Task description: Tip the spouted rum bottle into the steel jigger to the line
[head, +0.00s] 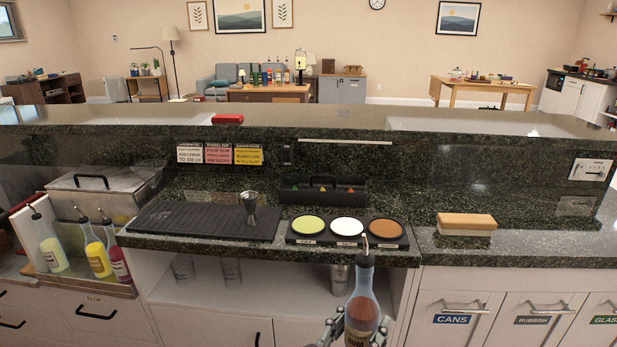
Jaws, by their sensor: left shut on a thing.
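The rum bottle (361,296) is upright, with a pale pour spout on its dark neck and reddish-brown liquid inside. My left gripper (358,326) is shut on the lower part of this bottle, at the bottom edge of the head view. It holds the bottle in front of the counter edge, nearer to me than the counter. The bottle's base is cut off by the frame. The steel jigger (250,206) stands upright on the black ribbed bar mat (190,220), to the left of and beyond the bottle. The jigger's inside and line cannot be made out. My right gripper is out of view.
A rimming tray (347,243) with green, white and brown discs lies right of the mat. A black caddy (318,190) stands behind it. A sponge block (466,224) sits at the right. Several spouted bottles (96,258) stand at the left. A raised ledge (300,146) runs behind.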

